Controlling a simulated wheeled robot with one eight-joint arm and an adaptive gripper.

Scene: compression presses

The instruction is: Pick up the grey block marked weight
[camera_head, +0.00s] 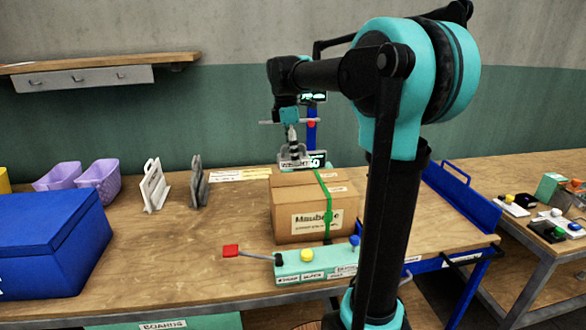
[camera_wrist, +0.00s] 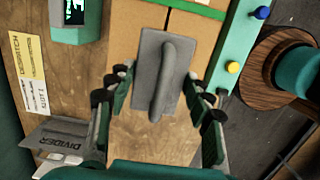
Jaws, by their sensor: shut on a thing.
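The grey block marked weight (camera_head: 295,163) shows just above and behind the top of the cardboard box, with its label facing the head camera. In the wrist view the block (camera_wrist: 146,70) is a grey plate with a raised rounded handle (camera_wrist: 166,80), between my two fingers. My gripper (camera_head: 292,146) points down and is shut on the block; its fingers also show in the wrist view (camera_wrist: 158,88). I cannot tell whether the block's underside touches anything.
A strapped cardboard box (camera_head: 297,224) stands below. In front is a teal panel (camera_head: 318,265) with coloured knobs and a red-ended lever (camera_head: 231,251). Grey and white dividers (camera_head: 199,183), purple bins (camera_head: 100,178) and a blue box (camera_head: 45,245) stand left. A display post (camera_head: 311,130) is behind.

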